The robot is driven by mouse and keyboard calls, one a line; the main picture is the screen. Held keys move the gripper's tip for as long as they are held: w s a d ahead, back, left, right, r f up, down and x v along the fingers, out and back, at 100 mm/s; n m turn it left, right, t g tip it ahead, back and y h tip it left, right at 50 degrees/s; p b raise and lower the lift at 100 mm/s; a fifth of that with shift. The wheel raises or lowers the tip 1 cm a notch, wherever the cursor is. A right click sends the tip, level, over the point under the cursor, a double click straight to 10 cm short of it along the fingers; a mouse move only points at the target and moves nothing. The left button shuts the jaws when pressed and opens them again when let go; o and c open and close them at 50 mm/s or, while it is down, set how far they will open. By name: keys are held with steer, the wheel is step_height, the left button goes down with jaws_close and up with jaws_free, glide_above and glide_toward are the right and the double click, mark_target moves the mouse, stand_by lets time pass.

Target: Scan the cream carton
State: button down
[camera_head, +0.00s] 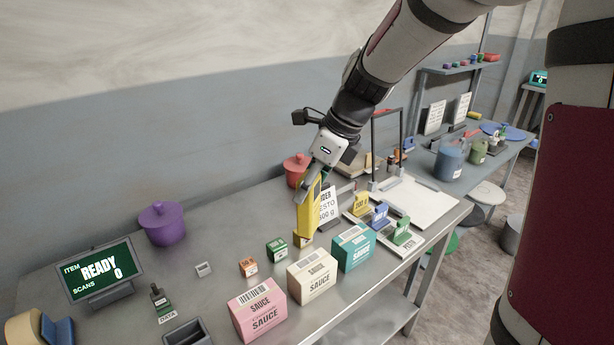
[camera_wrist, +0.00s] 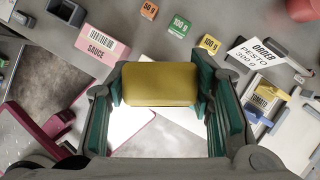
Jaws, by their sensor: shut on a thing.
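The cream carton (camera_head: 312,276), with a barcode on its top and "SAUCE" on its front, stands upright on the steel table between the pink carton (camera_head: 257,308) and the teal carton (camera_head: 353,247). My gripper (camera_head: 312,182) is shut on a yellow device (camera_head: 308,208), which hangs over the table behind the cream and teal cartons, apart from the cream one. In the wrist view the yellow device (camera_wrist: 158,84) sits between both fingers. The pink carton (camera_wrist: 88,42) shows there; I cannot make out the cream carton. A display (camera_head: 100,270) reads "READY" and "SCANS 0".
Small weights, orange (camera_head: 249,266), green (camera_head: 277,249) and yellow (camera_head: 302,239), stand behind the cartons. An order card (camera_head: 328,205) reads "PESTO". A purple pot (camera_head: 162,223) and a red pot (camera_head: 297,170) stand by the wall. Coloured clips (camera_head: 380,215) and a white board (camera_head: 418,203) lie right.

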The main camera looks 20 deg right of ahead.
mark_target(309, 205)
steer(key=shift+f+b, duration=2.05)
steer(key=shift+f, duration=0.55)
step_height(309, 205, up, 9)
steer(key=p, duration=0.7)
steer(key=shift+s+f, duration=0.15)
steer(key=shift+f, duration=0.05)
steer(key=shift+r, duration=0.25)
stand_by(0.6)
